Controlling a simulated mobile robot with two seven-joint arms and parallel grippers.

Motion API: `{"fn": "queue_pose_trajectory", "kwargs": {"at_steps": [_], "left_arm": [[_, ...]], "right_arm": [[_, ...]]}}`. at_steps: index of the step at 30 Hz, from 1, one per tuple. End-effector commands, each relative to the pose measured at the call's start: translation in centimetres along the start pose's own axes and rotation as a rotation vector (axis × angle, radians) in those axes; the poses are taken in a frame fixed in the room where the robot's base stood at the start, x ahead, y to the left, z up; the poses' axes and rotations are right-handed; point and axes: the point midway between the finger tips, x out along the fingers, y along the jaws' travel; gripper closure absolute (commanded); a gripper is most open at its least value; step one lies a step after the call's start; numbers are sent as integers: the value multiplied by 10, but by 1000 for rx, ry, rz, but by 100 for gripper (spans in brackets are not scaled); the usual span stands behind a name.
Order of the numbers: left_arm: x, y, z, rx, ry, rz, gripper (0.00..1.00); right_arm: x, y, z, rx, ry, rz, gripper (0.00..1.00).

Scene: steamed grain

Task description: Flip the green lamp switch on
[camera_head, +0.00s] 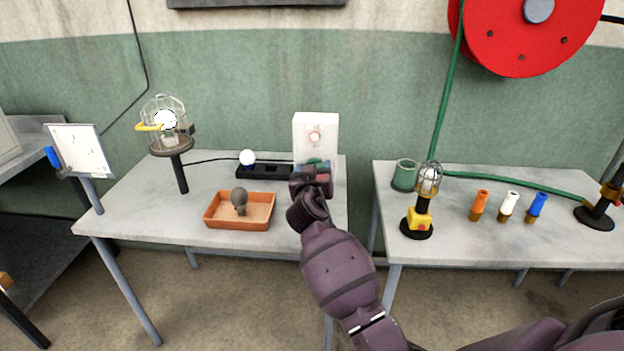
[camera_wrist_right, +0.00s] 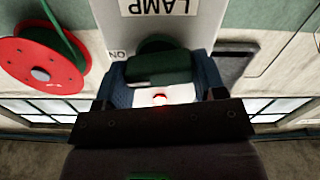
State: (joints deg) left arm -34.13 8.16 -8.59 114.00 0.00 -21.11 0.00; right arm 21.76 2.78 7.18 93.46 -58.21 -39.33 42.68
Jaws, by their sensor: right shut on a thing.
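The white lamp box (camera_head: 303,130) stands at the back right corner of the left table. The green switch (camera_head: 316,162) is on its front, low down, mostly hidden by my right gripper (camera_head: 312,172). In the right wrist view the green switch (camera_wrist_right: 155,66) sits between the blue fingers of my right gripper (camera_wrist_right: 160,82), shut on it. LAMP and ON labels show upside down on the box (camera_wrist_right: 150,22). A bright white bulb (camera_head: 165,119) glows inside a wire cage on a black stand. My left gripper is not in view.
An orange tray (camera_head: 222,223) with a grey bulb (camera_head: 239,199) lies left of my right arm. A black strip (camera_head: 275,171) holds a white bulb (camera_head: 247,157). The right table (camera_head: 470,245) carries a caged lamp (camera_head: 427,185), a green cup (camera_head: 404,176) and coloured plugs.

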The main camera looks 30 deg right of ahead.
Motion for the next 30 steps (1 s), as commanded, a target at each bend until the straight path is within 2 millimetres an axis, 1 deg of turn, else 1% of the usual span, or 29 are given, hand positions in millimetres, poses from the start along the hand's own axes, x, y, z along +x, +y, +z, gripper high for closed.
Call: {"fn": "queue_pose_trajectory", "kwargs": {"at_steps": [1,4,7,10,15,20,21,23,24,25,30], "left_arm": [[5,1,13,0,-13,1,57],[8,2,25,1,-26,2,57],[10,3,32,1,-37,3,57],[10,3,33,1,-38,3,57],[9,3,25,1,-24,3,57],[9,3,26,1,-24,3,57],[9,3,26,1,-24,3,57],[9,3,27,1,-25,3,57],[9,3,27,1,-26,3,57],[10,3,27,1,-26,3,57],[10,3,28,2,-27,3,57]], "right_arm": [[0,-2,6,34,-1,-1,60],[0,-2,6,100,-3,-1,60],[0,-1,4,154,-2,-1,60],[0,0,2,183,0,0,60],[0,1,-1,195,2,-1,60],[0,1,-1,195,2,-1,60],[0,1,-1,195,2,-1,31],[0,1,-1,195,2,-1,22],[0,1,-1,194,1,-1,16],[0,1,-1,194,1,0,11],[0,1,0,192,1,0,11]]}}
